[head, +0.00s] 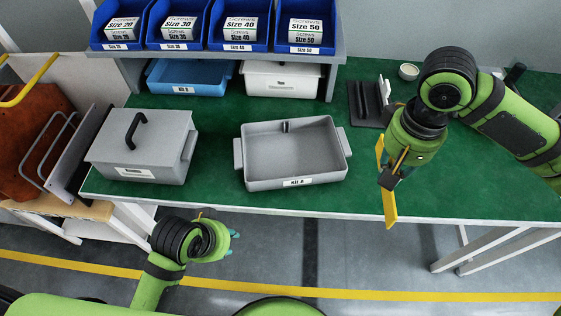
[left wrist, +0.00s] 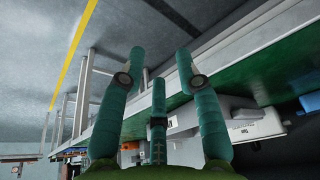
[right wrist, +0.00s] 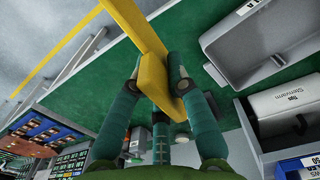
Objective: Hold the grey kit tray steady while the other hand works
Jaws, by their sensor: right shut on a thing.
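The grey kit tray (head: 297,157), labelled Kit A, sits upright on the green table near its front edge. It looks empty apart from a small grey piece at its back wall. It also shows in the right wrist view (right wrist: 262,42). My left gripper (head: 234,243) is below and in front of the table edge, apart from the tray. Its fingers (left wrist: 160,58) are spread with nothing between them. My right gripper (head: 390,172) is to the right of the tray, shut on a yellow part (head: 390,208). The yellow part (right wrist: 140,40) is long and angular, and the fingers partly hide it.
A lidded grey box (head: 140,160) stands left of the tray. Blue screw bins (head: 240,38) line the shelf above a blue bin (head: 185,80) and a white bin (head: 282,82). A dark rack (head: 365,108) and small round cup (head: 408,71) stand behind my right gripper.

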